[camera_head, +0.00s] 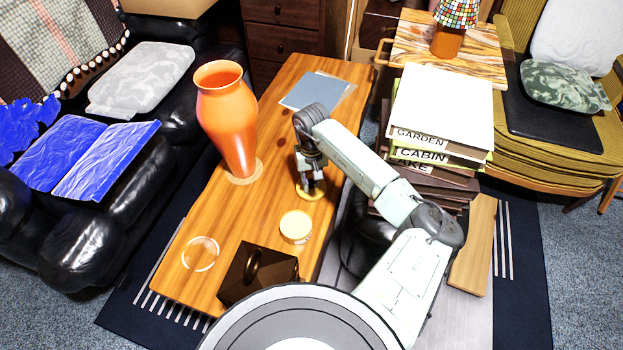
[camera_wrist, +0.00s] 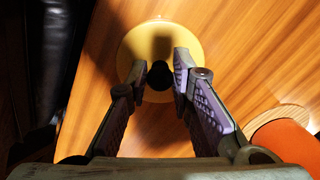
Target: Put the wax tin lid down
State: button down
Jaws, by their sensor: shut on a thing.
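The wax tin lid (camera_head: 303,196) is a flat yellow disc under my gripper (camera_head: 311,184), over the middle right part of the wooden table (camera_head: 215,210). In the wrist view the lid (camera_wrist: 188,42) lies at the top, with a dark round knob (camera_wrist: 159,75) between the fingertips. My gripper (camera_wrist: 157,70) is shut on the lid at this knob. The lid looks level and is on or just above the tabletop; I cannot tell which. A round cream tin (camera_head: 296,226) stands on the table just in front of the lid.
An orange vase (camera_head: 230,120) stands on a round wooden mat left of my gripper. A clear ring-like dish (camera_head: 200,253) and a dark brown box (camera_head: 240,282) with a handle are at the near end. A grey-blue book (camera_head: 315,90) lies at the far end. Stacked books (camera_head: 440,110) rise at right.

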aim_at(311, 181)
jog(key=shift+f, duration=0.1)
jog(key=shift+f, duration=0.15)
jog(key=c, duration=1.4)
grip_release()
jog(key=shift+r, duration=0.35)
notch_tip(311, 181, up, 12)
jog(key=shift+f+b, duration=0.15)
jog(key=shift+b, duration=0.85)
